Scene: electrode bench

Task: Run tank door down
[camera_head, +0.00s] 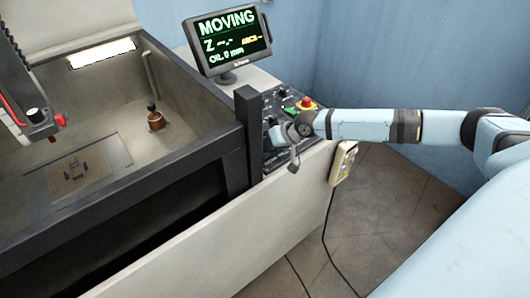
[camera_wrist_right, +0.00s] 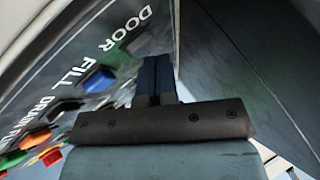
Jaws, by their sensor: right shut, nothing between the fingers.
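The tank (camera_head: 200,135) stands at the left with its inside visible. A pale front panel (camera_head: 230,235), which looks like the tank door, has its top edge below the tank rim, with a dark gap above it. My right gripper (camera_head: 293,160) is at the control panel (camera_head: 270,128) right of the tank. In the right wrist view the shut, empty fingers (camera_wrist_right: 155,80) point at the panel near the DOOR label (camera_wrist_right: 130,25). The fingers hide what lies under their tips, so contact with a control cannot be told. My left gripper is in neither view.
A monitor (camera_head: 228,40) reads MOVING. A red emergency button (camera_head: 305,103) sits behind my wrist. A blue button (camera_wrist_right: 98,78) and other coloured buttons line the panel. A handheld pendant (camera_head: 342,163) hangs on the side with a cable. Floor (camera_head: 385,210) at right is clear.

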